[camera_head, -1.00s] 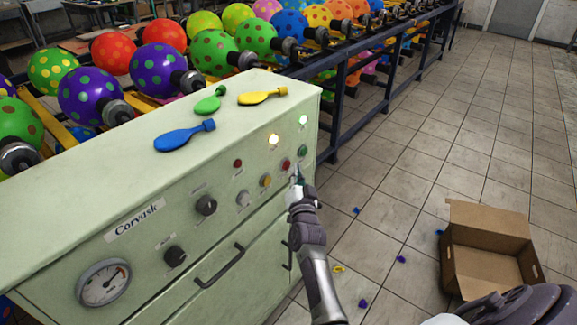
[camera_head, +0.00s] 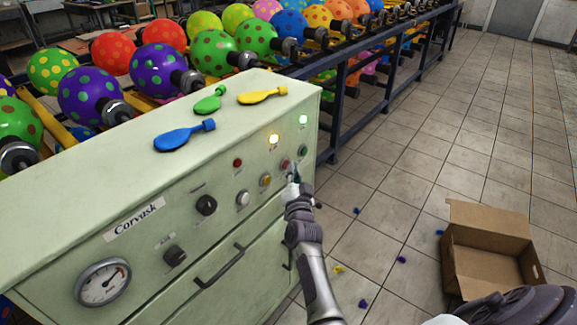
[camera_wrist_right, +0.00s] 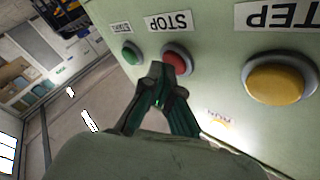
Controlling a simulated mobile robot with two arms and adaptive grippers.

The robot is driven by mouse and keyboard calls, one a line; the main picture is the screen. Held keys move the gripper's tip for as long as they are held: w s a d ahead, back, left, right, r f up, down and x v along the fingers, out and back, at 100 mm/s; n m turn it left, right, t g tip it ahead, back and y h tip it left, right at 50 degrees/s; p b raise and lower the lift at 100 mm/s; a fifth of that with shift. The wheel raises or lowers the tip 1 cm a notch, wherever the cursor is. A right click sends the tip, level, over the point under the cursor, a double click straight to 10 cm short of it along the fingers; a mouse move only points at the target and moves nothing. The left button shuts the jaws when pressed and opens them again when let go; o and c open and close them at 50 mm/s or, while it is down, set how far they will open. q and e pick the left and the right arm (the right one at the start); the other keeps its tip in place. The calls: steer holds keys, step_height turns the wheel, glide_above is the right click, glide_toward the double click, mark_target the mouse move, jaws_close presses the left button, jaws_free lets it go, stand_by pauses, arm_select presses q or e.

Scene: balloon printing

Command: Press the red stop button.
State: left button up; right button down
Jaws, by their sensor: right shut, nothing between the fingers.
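The red stop button (camera_head: 285,164) is on the front of the pale green cabinet, between the green button and the yellow one. In the right wrist view the red button (camera_wrist_right: 180,58) sits under an upside-down STOP label (camera_wrist_right: 168,22). My right gripper (camera_head: 294,177) is shut and empty, its tips right at the lower edge of the button. In the wrist view the gripper tips (camera_wrist_right: 161,74) overlap the button's lower left side. I cannot tell whether they touch it or how far it is pushed in.
The green button (camera_wrist_right: 131,52) and yellow button (camera_wrist_right: 277,82) flank the red one. Knobs, a gauge (camera_head: 103,282) and two lit lamps are on the cabinet. Deflated balloons lie on top. An open cardboard box (camera_head: 490,215) stands on the tiled floor, right.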

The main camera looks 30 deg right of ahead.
steer(key=shift+s+d+p, duration=0.35)
steer(key=shift+s+p, duration=0.2)
steer(key=shift+s, duration=0.35)
steer(key=shift+s, duration=0.1)
steer(key=shift+s+d+p, duration=0.4)
steer(key=shift+s+p, duration=0.05)
steer(key=shift+s, duration=0.45)
steer(key=shift+s+d+p, duration=0.35)
steer(key=shift+s+p, duration=0.15)
steer(key=shift+s, duration=0.4)
steer(key=shift+s+d+p, duration=0.4)
steer(key=shift+s+p, duration=0.05)
steer(key=shift+s, duration=0.45)
